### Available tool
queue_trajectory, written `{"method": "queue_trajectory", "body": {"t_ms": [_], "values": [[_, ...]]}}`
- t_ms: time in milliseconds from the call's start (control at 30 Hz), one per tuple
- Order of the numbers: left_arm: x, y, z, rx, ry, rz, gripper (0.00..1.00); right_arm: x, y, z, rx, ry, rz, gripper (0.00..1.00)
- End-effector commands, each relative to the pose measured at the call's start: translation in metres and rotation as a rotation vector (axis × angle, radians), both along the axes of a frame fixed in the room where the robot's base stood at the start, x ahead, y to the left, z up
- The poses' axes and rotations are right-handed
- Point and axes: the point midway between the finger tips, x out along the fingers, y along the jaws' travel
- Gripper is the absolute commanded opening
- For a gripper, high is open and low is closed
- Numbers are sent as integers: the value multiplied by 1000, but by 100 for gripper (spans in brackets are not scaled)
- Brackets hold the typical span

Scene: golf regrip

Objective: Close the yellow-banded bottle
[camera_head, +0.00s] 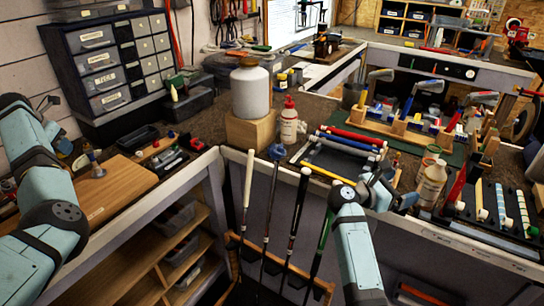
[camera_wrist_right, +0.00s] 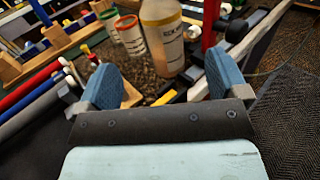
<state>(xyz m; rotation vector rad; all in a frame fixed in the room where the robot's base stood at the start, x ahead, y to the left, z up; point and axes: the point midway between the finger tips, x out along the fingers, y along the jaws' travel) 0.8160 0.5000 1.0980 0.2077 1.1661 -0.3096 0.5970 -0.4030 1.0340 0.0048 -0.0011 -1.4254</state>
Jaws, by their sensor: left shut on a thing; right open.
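A clear bottle with a white label and a yellowish band (camera_wrist_right: 163,45) stands upright, ahead of and between my right fingers in the right wrist view. Its top is cut off there. In the head view the bottle (camera_head: 432,184) stands on the bench right of my right gripper; I cannot make out its mouth clearly. My right gripper (camera_head: 390,195) is open and empty, with both blue fingers apart in the wrist view (camera_wrist_right: 160,85), short of the bottle. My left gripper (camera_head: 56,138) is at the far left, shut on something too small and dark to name. I cannot identify a loose cap.
Two tubs with red (camera_wrist_right: 127,23) and green rims stand beside the bottle. Coloured shafts (camera_head: 350,140) lie left of my right gripper. A red-capped bottle (camera_head: 289,122) stands further back. Golf clubs (camera_head: 297,215) lean at the bench front. A grip rack (camera_head: 495,210) stands right.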

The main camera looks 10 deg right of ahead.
Motion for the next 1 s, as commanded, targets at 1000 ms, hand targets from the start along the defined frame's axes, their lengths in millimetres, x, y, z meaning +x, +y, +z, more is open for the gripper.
{"method": "queue_trajectory", "body": {"t_ms": [1000], "values": [[0,0,18,-1,-1,-1,13,10,-68,-1,-1,1,1,92]]}}
